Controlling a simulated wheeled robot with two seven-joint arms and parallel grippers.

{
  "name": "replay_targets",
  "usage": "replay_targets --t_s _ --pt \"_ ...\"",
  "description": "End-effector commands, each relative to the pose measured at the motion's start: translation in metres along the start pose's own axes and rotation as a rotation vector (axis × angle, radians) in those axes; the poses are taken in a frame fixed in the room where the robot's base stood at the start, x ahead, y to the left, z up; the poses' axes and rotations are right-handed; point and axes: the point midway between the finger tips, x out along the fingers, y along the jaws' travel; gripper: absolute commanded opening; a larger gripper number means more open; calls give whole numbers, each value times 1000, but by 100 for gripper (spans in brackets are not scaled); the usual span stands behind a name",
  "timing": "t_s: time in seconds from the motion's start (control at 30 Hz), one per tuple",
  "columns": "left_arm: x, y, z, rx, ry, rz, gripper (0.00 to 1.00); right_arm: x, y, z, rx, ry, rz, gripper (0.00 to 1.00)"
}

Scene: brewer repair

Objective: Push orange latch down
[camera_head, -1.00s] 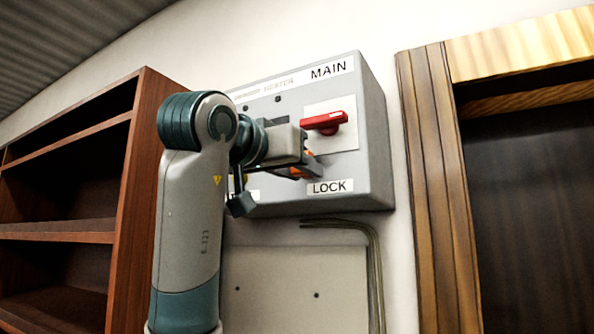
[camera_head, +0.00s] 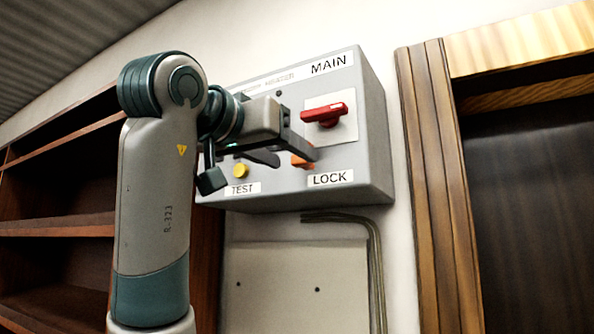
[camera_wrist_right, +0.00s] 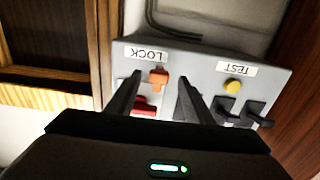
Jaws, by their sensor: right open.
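The small orange latch (camera_head: 302,161) sits on the grey MAIN box (camera_head: 352,177), just above the LOCK label. It also shows in the right wrist view (camera_wrist_right: 159,77). My right gripper (camera_head: 298,157) is in front of the box at the latch. Its two dark fingers are apart, and nothing is clamped between them. In the wrist view the latch appears between the fingertips of the gripper (camera_wrist_right: 158,78). I cannot tell whether a finger touches it. One finger partly covers the latch in the head view. My left gripper is not in view.
A red rotary handle (camera_head: 324,114) is above and right of the latch. A yellow button (camera_head: 241,171) is left of it, above the TEST label. A wooden shelf (camera_head: 60,229) is at left, a wooden door frame (camera_head: 437,180) at right. Conduit (camera_head: 375,250) runs below the box.

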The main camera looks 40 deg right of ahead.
Motion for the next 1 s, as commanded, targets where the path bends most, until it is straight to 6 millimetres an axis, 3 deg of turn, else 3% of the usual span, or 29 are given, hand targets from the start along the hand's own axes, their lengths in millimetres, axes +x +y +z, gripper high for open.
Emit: replay_targets --t_s 0.1,0.5,0.7,1.0 --pt "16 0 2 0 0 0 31 -26 0 4 1 2 -3 47" --pt "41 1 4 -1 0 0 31 -101 0 3 0 -1 -1 47" --pt "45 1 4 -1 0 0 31 -118 -1 2 -1 -1 -1 47" --pt "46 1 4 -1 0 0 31 -121 0 1 0 -2 0 47"
